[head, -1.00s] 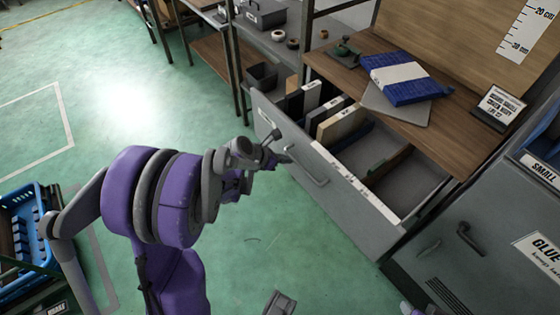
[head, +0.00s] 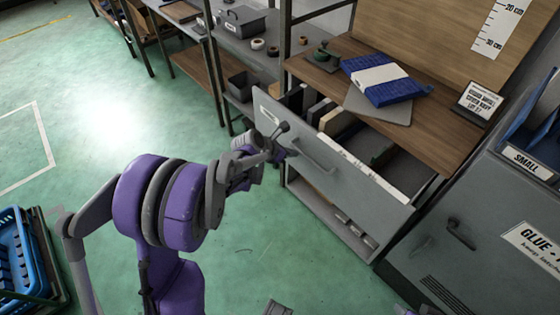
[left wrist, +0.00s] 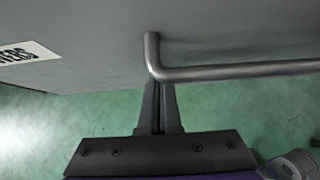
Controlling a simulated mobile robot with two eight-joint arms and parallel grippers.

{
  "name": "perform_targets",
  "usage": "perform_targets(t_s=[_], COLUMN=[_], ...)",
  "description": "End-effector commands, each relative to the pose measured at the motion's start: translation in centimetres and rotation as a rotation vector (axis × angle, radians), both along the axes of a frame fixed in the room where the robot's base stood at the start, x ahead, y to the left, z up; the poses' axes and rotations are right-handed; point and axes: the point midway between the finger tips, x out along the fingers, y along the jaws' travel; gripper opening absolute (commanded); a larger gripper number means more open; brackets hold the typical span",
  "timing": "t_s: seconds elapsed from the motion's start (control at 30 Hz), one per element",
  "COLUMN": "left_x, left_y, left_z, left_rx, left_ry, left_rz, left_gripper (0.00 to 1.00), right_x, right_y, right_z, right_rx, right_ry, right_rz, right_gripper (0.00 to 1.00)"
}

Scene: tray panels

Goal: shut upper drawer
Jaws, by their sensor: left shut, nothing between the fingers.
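The upper drawer (head: 345,180) is a grey drawer under the wooden worktop. It stands partly pulled out, with upright folders and dividers showing in it. Its bar handle (head: 312,158) runs along the front. My left gripper (head: 288,152) is at the left end of this handle, outside the drawer front. In the left wrist view its fingers (left wrist: 158,105) are shut and empty, just beneath the bent end of the handle (left wrist: 230,70). Whether the fingertips touch the drawer front (left wrist: 90,40) is hard to tell. My right gripper is not in view.
A blue package (head: 385,80) lies on a grey folder on the worktop (head: 440,130). An open compartment (head: 325,205) with small items shows below the drawer. A grey cabinet (head: 460,255) stands at the right.

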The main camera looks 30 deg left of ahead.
Motion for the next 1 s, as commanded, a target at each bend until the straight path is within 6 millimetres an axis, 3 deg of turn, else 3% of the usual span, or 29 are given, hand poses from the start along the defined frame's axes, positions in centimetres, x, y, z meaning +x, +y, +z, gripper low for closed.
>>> perform_targets(t_s=[0.6,1.0], left_x=[10.8,14.7], left_y=[-4.0,-5.3], left_z=[-0.1,0.0], left_rx=[0.000,0.000], left_ry=[-0.001,0.000], left_rz=[-0.001,0.000], left_gripper=[0.00,0.00], right_x=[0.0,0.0], right_y=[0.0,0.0], right_z=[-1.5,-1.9], right_rx=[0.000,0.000], right_ry=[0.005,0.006], right_rz=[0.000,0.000], right_gripper=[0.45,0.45])
